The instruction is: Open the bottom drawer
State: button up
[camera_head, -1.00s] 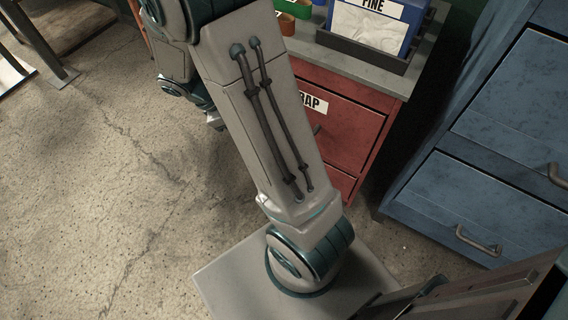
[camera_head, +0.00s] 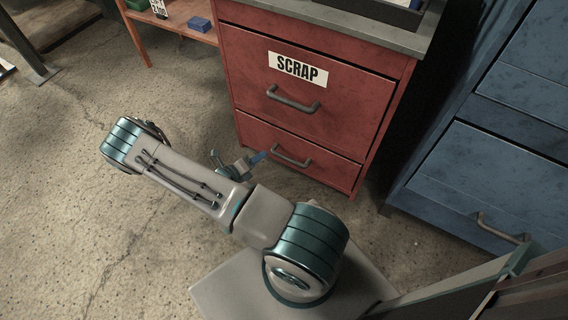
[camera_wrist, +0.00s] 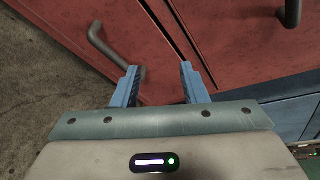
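The red cabinet's bottom drawer (camera_head: 325,168) is shut, with a grey bar handle (camera_head: 291,157) on its front. My gripper (camera_head: 260,157) is low in front of the cabinet, just left of that handle in the head view. In the wrist view my gripper (camera_wrist: 159,74) has its two blue fingers apart, with nothing between them. There the bottom drawer's handle (camera_wrist: 108,50) lies to the left, and one end of it is beside or behind the left fingertip. I cannot tell whether they touch.
The drawer labelled SCRAP (camera_head: 340,100) is above and shut, with its own handle (camera_head: 293,99). A blue cabinet (camera_head: 475,185) stands at the right. An orange shelf (camera_head: 180,27) is at the back left. Concrete floor (camera_head: 70,180) is clear at left.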

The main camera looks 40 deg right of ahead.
aim_at(283, 157)
notch_tip(283, 157, down, 14)
jog(key=s+d+r+n+t+b, duration=0.15)
jog(key=n+t+b, duration=0.25)
jog(key=n, duration=0.4)
jog(key=b+x, duration=0.1)
jog(key=x, duration=0.3)
jog(key=f+b+x, duration=0.1)
jog(key=x, duration=0.4)
jog(key=b+x, duration=0.1)
jog(key=x, duration=0.4)
jog(key=shift+s+d+f, duration=0.15)
jog(key=shift+s+f, duration=0.05)
jog(key=shift+s, duration=0.05)
grip_shut()
